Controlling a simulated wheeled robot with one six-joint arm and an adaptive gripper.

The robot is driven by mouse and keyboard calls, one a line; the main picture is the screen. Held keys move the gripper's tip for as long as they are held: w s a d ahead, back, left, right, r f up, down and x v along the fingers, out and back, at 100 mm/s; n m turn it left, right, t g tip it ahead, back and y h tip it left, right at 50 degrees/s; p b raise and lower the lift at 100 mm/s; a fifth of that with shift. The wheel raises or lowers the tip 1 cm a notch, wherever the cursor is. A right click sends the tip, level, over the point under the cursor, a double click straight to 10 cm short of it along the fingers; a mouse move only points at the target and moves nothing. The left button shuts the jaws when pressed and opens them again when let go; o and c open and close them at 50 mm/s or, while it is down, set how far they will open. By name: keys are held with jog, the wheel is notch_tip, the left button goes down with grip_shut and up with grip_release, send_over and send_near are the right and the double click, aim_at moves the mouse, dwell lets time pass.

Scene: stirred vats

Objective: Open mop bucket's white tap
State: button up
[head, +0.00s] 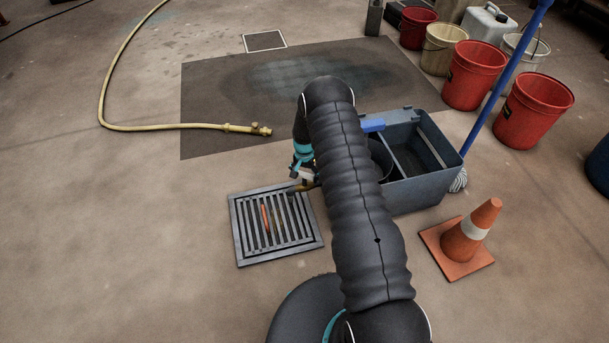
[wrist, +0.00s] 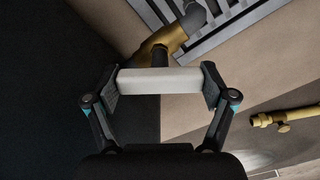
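The grey-blue mop bucket (head: 432,178) stands right of the drain, partly hidden behind my arm. In the wrist view, its white tap handle (wrist: 160,81) is a straight bar on a dark stem above the brass tap body (wrist: 168,38). The brass spout ends in a dark nozzle (wrist: 193,18) over the edge of the drain grate (wrist: 220,30). My gripper (wrist: 160,86) has one finger against each end of the white bar, with no clear gap. In the head view my gripper (head: 304,170) is small beside the bucket's left side and mostly hidden.
The floor grate (head: 240,228) has an orange strip in it. A traffic cone (head: 471,232) stands right of my arm. A yellow hose (head: 170,126) with a brass end lies at the left. Red buckets (head: 474,80) and a blue pole (head: 505,75) are at the right.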

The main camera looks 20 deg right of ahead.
aim_at(304, 174)
jog(key=shift+f+n+b, duration=0.15)
jog(key=shift+n+b, duration=0.25)
jog(key=shift+b, duration=0.05)
jog(key=n+b, duration=0.2)
jog(key=shift+b, duration=0.3)
jog(key=shift+n+b, duration=1.25)
jog(key=shift+n, duration=0.95)
jog(key=o, duration=1)
jog(key=shift+r, duration=0.2)
notch_tip(304, 174, up, 12)
jog(key=shift+f, duration=0.1)
